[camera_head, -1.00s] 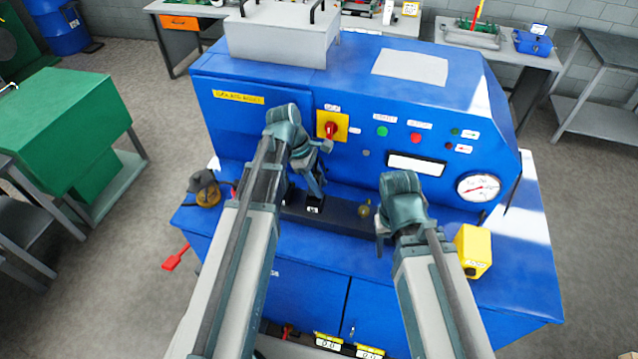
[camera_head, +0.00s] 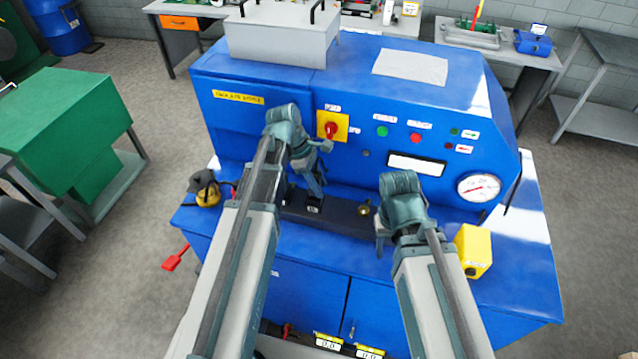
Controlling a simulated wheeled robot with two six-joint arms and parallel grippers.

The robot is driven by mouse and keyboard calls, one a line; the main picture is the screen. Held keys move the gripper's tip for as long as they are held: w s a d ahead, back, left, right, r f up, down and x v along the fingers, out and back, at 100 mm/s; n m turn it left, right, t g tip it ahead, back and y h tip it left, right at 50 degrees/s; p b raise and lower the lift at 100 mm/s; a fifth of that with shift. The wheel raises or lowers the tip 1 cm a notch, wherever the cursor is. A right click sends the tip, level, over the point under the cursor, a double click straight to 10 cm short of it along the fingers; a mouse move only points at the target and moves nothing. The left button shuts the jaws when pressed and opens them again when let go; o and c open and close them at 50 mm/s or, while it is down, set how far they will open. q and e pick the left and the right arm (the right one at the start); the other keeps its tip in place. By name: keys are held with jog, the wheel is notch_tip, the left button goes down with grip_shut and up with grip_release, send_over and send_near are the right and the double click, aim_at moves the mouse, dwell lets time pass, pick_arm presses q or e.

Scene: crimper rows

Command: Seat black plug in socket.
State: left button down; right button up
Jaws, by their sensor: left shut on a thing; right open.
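My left gripper (camera_head: 318,190) points down over the dark block (camera_head: 342,217) on the front ledge of the blue machine. It is shut on a small dark piece that looks like the black plug; the fingers and arm hide most of it. A black part with a white label (camera_head: 313,208) shows right below the fingertips. I cannot tell whether it belongs to the plug or the socket, nor whether the plug is in. My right gripper (camera_head: 379,243) is open and empty, at the right end of the block.
A brass fitting (camera_head: 364,209) stands on the block between the grippers. A red knob on a yellow plate (camera_head: 341,126) is close behind my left gripper. A yellow box (camera_head: 473,250) sits right of my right arm. Ear defenders (camera_head: 207,192) lie at the ledge's left end.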

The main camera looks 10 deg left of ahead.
pick_arm(q)
jog(key=shift+f+b, duration=1.15)
jog(key=shift+c, duration=2)
grip_release()
jog(key=p+v, duration=0.7)
jog(key=shift+r, duration=0.3)
jog(key=shift+a, duration=0.1)
